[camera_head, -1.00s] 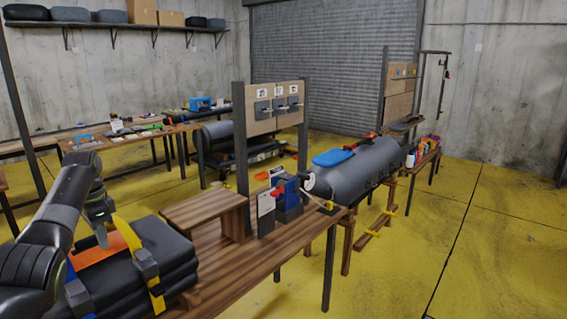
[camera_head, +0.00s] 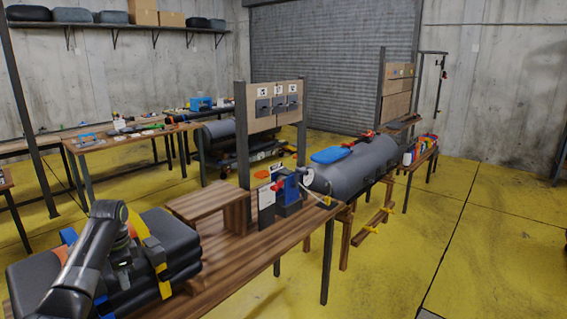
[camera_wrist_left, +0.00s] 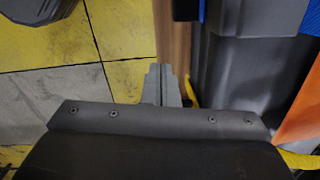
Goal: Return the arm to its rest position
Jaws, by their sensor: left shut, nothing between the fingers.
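My left arm comes in from the lower left in the head view, bent over a dark folded bundle (camera_head: 176,236) at the near end of the wooden bench. The left gripper (camera_head: 124,278) points down over the bundle, shut and empty; whether it touches the bundle is unclear. In the left wrist view the closed fingers (camera_wrist_left: 163,84) show beside the wooden bench edge (camera_wrist_left: 172,42) and the dark bundle side (camera_wrist_left: 240,75). A yellow strap (camera_head: 152,250) crosses the bundle. My right gripper is not in view.
The wooden bench (camera_head: 262,244) carries a small raised wooden stand (camera_head: 208,199) and a blue-grey device (camera_head: 290,190) farther along. A grey inflatable tube (camera_head: 360,168) lies beyond. Yellow floor (camera_head: 400,250) is open at the right.

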